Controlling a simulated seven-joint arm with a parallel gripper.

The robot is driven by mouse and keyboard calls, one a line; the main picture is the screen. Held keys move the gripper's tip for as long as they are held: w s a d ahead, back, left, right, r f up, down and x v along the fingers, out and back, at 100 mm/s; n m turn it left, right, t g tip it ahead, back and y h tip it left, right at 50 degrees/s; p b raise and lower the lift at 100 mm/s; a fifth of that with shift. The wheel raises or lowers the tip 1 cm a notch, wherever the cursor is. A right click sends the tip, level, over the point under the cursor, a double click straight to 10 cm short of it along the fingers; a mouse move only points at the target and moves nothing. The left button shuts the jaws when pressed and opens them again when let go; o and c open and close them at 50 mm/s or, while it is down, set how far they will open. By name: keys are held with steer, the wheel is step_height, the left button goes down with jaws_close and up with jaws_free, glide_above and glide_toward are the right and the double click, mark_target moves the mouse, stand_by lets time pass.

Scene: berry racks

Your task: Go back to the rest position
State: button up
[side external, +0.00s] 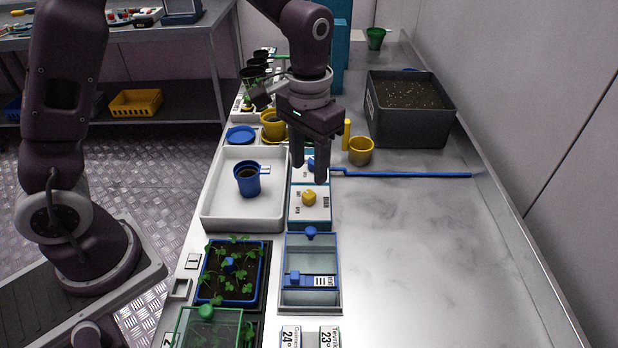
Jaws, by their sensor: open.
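My gripper (310,172) is open, pointing down above the panel with the knobs. Its two fingers are apart and nothing shows between them. A yellow knob (309,197) sits on the white panel (309,217) just below and in front of the fingers. A blue knob is partly hidden behind the fingers. I cannot tell whether a fingertip touches the panel.
A white tray (215,216) holds a blue pot (247,179) to the left. A blue rod (410,175) lies to the right, near a yellow cup (361,151) and a dark soil bin (405,132). A seedling tray (266,285) stands in front.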

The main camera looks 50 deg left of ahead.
steer(key=shift+r, duration=0.25)
steer(key=shift+r, duration=0.1)
steer(key=s+a+r+t, duration=0.2)
steer(key=s+r, duration=0.5)
steer(key=r, duration=0.2)
steer(key=s+a+r+t, duration=0.1)
steer(key=s, duration=0.6)
steer(key=s+a+r+t, duration=0.2)
steer(key=s, duration=0.5)
steer(key=shift+r+t, duration=0.3)
